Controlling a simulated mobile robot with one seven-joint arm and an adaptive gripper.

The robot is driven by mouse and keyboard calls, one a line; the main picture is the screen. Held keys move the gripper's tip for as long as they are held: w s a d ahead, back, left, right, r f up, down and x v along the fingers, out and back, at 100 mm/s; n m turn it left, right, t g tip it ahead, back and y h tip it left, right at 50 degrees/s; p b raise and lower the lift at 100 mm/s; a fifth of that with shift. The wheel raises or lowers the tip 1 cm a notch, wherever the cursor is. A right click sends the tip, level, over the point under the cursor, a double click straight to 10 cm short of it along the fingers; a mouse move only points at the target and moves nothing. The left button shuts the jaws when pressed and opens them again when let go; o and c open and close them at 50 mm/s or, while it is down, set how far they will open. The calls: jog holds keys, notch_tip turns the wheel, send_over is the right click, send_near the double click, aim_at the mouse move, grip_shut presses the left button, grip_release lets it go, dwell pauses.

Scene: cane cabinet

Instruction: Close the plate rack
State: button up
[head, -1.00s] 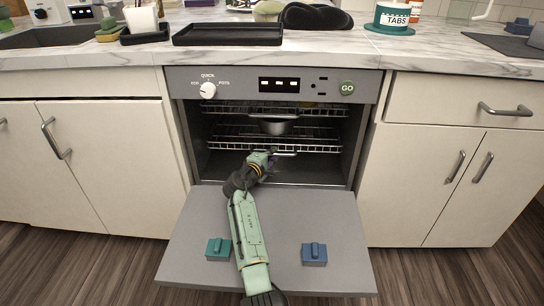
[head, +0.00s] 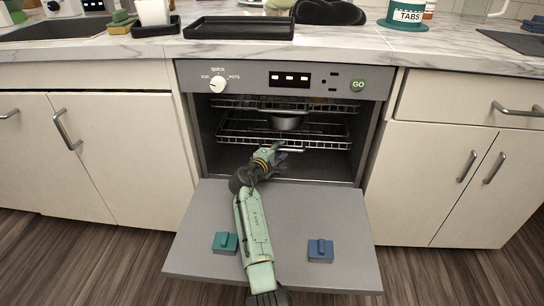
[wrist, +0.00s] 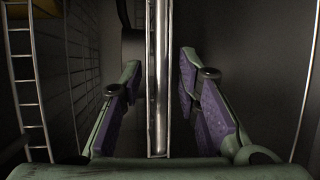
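The open dishwasher holds two wire racks. The lower rack (head: 240,140) is inside the cavity, with a metal pot (head: 286,122) that seems to sit in it; the upper rack (head: 235,103) is above. I cannot tell for sure which is the plate rack. My gripper (head: 279,157) is at the cavity's mouth, just below the lower rack's front, by a short metal handle bar (head: 292,151). In the wrist view, my gripper (wrist: 162,85) is open, and a shiny metal bar (wrist: 158,50) runs between its fingers, with gaps visible on both sides.
The dishwasher door (head: 310,215) lies folded down under my arm, with a green block-like piece (head: 225,242) and a blue one (head: 320,249) on it. Closed cabinets flank the dishwasher. A black tray (head: 240,27) is on the counter above.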

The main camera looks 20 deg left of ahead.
jog(key=v, duration=1.1)
jog(key=shift+w+r, duration=0.1)
